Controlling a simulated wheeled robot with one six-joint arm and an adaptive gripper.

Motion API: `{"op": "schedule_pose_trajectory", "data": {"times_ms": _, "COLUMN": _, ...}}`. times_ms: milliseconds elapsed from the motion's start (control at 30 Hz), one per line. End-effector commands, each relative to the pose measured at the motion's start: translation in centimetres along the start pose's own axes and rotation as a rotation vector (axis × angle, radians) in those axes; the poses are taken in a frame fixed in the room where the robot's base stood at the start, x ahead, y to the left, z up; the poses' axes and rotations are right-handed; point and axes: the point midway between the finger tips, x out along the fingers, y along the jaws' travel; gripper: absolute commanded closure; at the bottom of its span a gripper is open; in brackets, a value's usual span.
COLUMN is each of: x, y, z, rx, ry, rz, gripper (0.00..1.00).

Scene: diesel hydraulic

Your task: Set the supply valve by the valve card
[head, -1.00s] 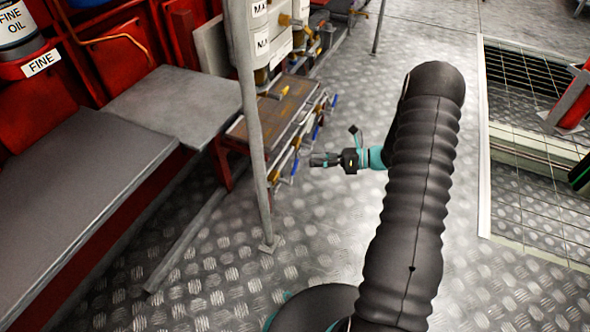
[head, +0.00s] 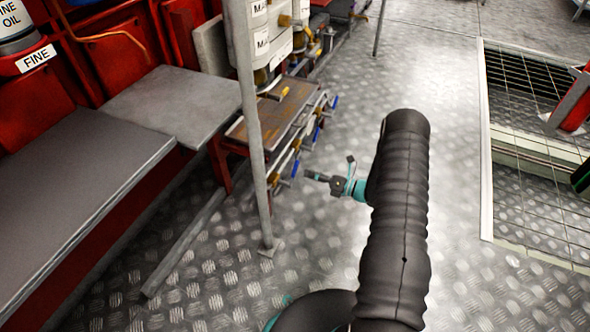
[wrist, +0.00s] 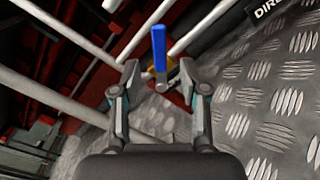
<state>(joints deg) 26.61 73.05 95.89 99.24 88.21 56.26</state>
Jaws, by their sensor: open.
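My gripper (head: 308,174) is at the left end of my arm, beside the low rack of valves in the head view. In the wrist view my gripper (wrist: 160,88) is open, with a finger on each side. A blue valve handle (wrist: 159,50) stands upright in that view, beyond and between the fingertips, with a round grey end and a brass body (wrist: 152,73) behind it. In the head view several blue-handled valves (head: 317,134) line the rack's right side. I cannot tell whether the fingers touch the handle. No valve card can be made out.
A grey upright post (head: 254,130) stands left of my gripper. A rusty-topped rack (head: 286,105) is behind it, with grey benches (head: 80,190) at the left. A grated floor opening (head: 530,90) lies at the right. The tread-plate floor between is open.

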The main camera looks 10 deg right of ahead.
Motion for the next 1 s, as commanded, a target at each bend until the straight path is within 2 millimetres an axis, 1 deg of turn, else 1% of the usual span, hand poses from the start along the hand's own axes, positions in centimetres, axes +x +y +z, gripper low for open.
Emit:
{"op": "schedule_pose_trajectory", "data": {"times_ms": 33, "x": 1.1, "y": 0.0, "z": -0.1, "rx": -0.001, "ry": 0.002, "rz": 0.002, "gripper": 0.56}}
{"op": "schedule_pose_trajectory", "data": {"times_ms": 100, "x": 2.4, "y": 0.0, "z": -0.1, "rx": -0.002, "ry": 0.003, "rz": 0.003, "gripper": 0.56}}
{"op": "schedule_pose_trajectory", "data": {"times_ms": 200, "x": 4.0, "y": 0.1, "z": -0.1, "rx": -0.001, "ry": 0.002, "rz": 0.003, "gripper": 0.56}}
{"op": "schedule_pose_trajectory", "data": {"times_ms": 333, "x": 5.5, "y": 0.0, "z": -0.1, "rx": -0.001, "ry": 0.002, "rz": 0.002, "gripper": 0.56}}
{"op": "schedule_pose_trajectory", "data": {"times_ms": 533, "x": 6.6, "y": 0.0, "z": -0.1, "rx": 0.000, "ry": 0.001, "rz": 0.000, "gripper": 0.56}}
{"op": "schedule_pose_trajectory", "data": {"times_ms": 800, "x": 6.7, "y": 0.0, "z": 0.0, "rx": 0.000, "ry": 0.001, "rz": 0.000, "gripper": 0.56}}
{"op": "schedule_pose_trajectory", "data": {"times_ms": 833, "x": 6.7, "y": 0.0, "z": 0.0, "rx": 0.000, "ry": 0.001, "rz": 0.000, "gripper": 0.61}}
{"op": "schedule_pose_trajectory", "data": {"times_ms": 867, "x": 6.7, "y": 0.0, "z": 0.0, "rx": 0.000, "ry": 0.001, "rz": 0.000, "gripper": 0.69}}
{"op": "schedule_pose_trajectory", "data": {"times_ms": 900, "x": 6.7, "y": 0.0, "z": 0.0, "rx": 0.000, "ry": 0.001, "rz": 0.000, "gripper": 0.79}}
{"op": "schedule_pose_trajectory", "data": {"times_ms": 1000, "x": 6.7, "y": 0.0, "z": 0.0, "rx": 0.000, "ry": 0.001, "rz": 0.000, "gripper": 1.00}}
